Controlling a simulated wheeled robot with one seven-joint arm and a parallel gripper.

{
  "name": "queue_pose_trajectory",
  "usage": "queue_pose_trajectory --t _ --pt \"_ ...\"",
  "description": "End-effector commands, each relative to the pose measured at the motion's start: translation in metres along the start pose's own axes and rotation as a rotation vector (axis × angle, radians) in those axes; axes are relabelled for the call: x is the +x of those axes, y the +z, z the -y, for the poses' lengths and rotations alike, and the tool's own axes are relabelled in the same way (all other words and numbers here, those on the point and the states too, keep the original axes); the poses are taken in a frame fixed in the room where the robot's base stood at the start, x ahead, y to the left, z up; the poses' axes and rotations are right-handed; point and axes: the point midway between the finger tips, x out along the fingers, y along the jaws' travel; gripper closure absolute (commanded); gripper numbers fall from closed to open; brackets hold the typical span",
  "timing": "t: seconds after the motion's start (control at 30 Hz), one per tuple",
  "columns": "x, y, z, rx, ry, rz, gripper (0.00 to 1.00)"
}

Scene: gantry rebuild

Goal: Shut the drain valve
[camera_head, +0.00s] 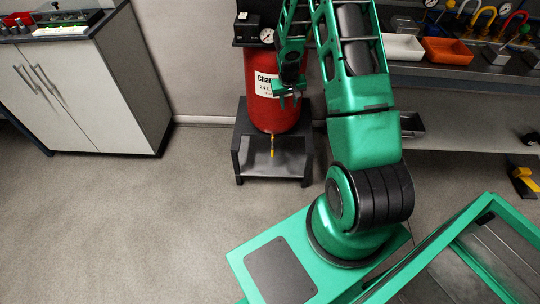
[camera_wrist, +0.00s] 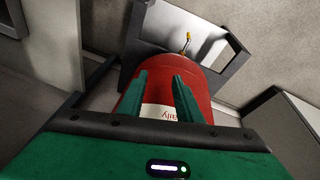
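The drain valve is a small fitting with a yellow handle (camera_head: 273,143) at the bottom of a red tank (camera_head: 262,112). In the head view the yellow handle points up and down. The valve also shows in the wrist view (camera_wrist: 186,40), beyond the tank's bottom edge. My gripper (camera_head: 289,88) is in front of the tank, near its white label and above the valve, apart from it. In the wrist view its two green fingers (camera_wrist: 162,92) are spread with a gap between them and nothing held. The tank surface shows between and beyond the fingers.
The tank stands in a dark metal stand (camera_head: 243,165) with legs and a low plate. A white cabinet (camera_head: 75,95) stands at left. A workbench with a white tray (camera_head: 401,47) and an orange tray (camera_head: 447,51) is at right. The floor before the stand is clear.

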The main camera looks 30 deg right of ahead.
Motion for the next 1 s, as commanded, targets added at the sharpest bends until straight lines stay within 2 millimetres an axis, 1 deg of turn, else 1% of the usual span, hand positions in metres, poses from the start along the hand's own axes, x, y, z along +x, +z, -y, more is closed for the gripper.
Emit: queue_pose_trajectory --t 0.03,0.07,0.1,0.17,0.2,0.27,0.3,0.37,0.4,0.5,0.6,0.7,0.83,1.0 --pt "0.025 0.003 0.008 -0.002 -0.009 -0.002 0.68" --pt "0.038 0.004 0.013 -0.003 -0.015 -0.007 0.68" --pt "0.056 0.005 0.018 -0.003 -0.022 -0.014 0.68" --pt "0.081 0.007 0.027 -0.002 -0.033 -0.026 0.68" --pt "0.097 0.010 0.033 -0.001 -0.040 -0.033 0.68" --pt "0.120 0.014 0.040 0.003 -0.051 -0.045 0.68" --pt "0.135 0.018 0.045 0.005 -0.057 -0.051 0.68" --pt "0.157 0.025 0.054 0.010 -0.068 -0.061 0.68" --pt "0.171 0.029 0.059 0.014 -0.075 -0.066 0.68" --pt "0.204 0.042 0.071 0.025 -0.090 -0.082 0.68" --pt "0.231 0.055 0.081 0.037 -0.103 -0.095 0.68" --pt "0.250 0.065 0.087 0.047 -0.112 -0.106 0.68" --pt "0.263 0.071 0.092 0.055 -0.118 -0.115 0.68" --pt "0.275 0.072 0.095 0.058 -0.119 -0.118 0.68"
